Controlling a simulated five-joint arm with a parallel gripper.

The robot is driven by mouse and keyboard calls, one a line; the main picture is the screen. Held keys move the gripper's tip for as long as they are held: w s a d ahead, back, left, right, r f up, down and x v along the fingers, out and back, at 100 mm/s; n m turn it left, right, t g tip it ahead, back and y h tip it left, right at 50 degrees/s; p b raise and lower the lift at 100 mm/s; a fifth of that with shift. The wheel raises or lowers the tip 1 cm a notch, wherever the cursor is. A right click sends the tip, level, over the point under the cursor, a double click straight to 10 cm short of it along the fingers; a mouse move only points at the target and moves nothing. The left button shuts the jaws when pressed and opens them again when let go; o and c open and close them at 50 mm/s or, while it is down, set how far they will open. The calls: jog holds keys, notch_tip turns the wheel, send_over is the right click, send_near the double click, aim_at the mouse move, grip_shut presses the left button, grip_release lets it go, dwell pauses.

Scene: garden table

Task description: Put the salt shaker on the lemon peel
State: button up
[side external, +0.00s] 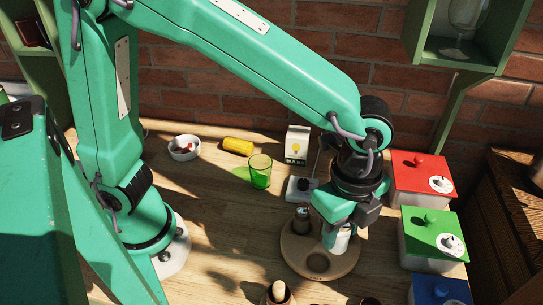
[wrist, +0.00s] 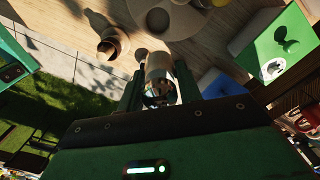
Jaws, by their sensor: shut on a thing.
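My gripper (side external: 342,226) is shut on a pale, silvery cylinder (side external: 342,240), which looks like the salt shaker. In the wrist view the shaker (wrist: 158,68) is between the two fingers (wrist: 158,92), with its top partly hidden. In the side view it is at the right part of a round wooden stand (side external: 291,259) with round recesses; I cannot tell whether it touches the stand. No lemon peel can be made out for certain. A yellow rounded piece (side external: 237,146) lies far back on the table, and I cannot tell what it is.
A brown shaker (side external: 300,219) stands on the round stand. Red (side external: 422,170), green (side external: 432,229) and blue (side external: 440,289) lidded boxes line the right. A green glass (side external: 260,172), white bowl (side external: 184,147) and white carton (side external: 297,144) stand behind.

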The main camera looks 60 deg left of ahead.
jog(key=w+a+n, duration=0.6)
jog(key=w+a, duration=0.3)
jog(key=w, duration=0.4)
jog(key=w+a+n, duration=0.5)
jog(key=w+a, duration=0.4)
jog(key=w, duration=0.3)
jog(key=shift+w+a+f, duration=1.05)
jog(key=shift+a+f, duration=0.6)
jog(key=shift+f, duration=0.25)
jog(key=shift+w+a+f, duration=1)
jog(key=shift+a+f, duration=0.7)
jog(key=shift+f, duration=0.2)
jog(key=shift+w+a+f, duration=1.05)
jog(key=shift+a+f, duration=0.6)
jog(key=shift+f, duration=0.25)
jog(key=shift+f, duration=0.6)
jog(key=o, duration=1)
jog(key=shift+r, duration=0.1)
